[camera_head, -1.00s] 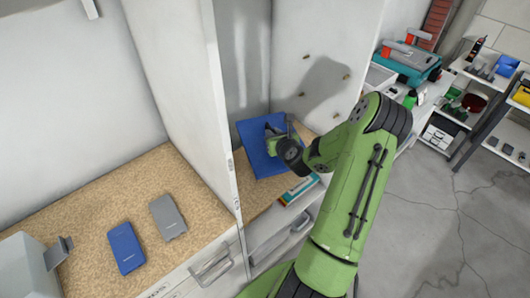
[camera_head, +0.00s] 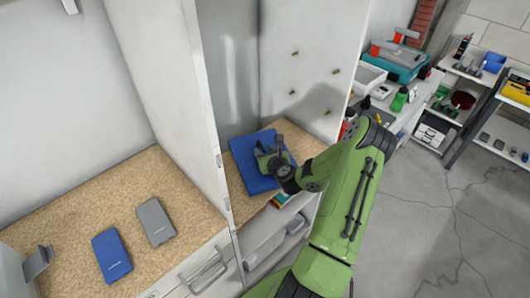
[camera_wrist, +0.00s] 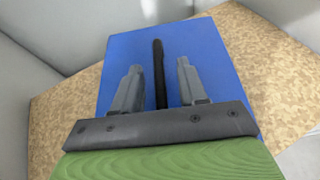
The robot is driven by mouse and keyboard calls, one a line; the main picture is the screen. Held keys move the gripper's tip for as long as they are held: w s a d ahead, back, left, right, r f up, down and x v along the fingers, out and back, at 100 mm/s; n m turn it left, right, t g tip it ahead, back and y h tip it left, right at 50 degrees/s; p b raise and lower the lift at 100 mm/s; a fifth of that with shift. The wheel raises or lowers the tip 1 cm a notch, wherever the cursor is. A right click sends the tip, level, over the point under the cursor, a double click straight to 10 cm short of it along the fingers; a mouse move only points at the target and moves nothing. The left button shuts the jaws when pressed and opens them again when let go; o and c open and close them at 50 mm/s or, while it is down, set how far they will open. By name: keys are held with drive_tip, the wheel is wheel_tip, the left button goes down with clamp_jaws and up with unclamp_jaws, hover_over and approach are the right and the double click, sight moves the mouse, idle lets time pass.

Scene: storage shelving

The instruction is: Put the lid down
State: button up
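The lid is a flat blue rectangular panel (camera_head: 246,158) with a thin dark handle. In the head view it appears to lie on the tan speckled shelf board (camera_head: 222,206) of the right compartment. My gripper (camera_head: 273,160) is over it, pointing down into the compartment. In the wrist view the blue lid (camera_wrist: 215,65) spreads beneath the fingers. The black handle (camera_wrist: 159,72) stands between the two grey fingertips of my gripper (camera_wrist: 159,68), with a visible gap on each side. The fingers look open. My wrist hides part of the lid in the head view.
A white upright panel (camera_head: 180,90) divides the compartments. On the left board lie a blue flat box (camera_head: 111,255) and a grey one (camera_head: 155,222). Drawers are below. A bench with a teal toolbox (camera_head: 398,62) stands right; open floor lies beyond my arm.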

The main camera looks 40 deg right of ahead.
drive_tip(key=v, duration=1)
drive_tip(key=shift+s+a+r, duration=0.1)
drive_tip(key=shift+s+r, duration=0.05)
drive_tip(key=shift+s, duration=0.05)
drive_tip(key=shift+p+v, duration=0.85)
drive_tip(key=shift+p, duration=0.2)
drive_tip(key=shift+w, duration=0.1)
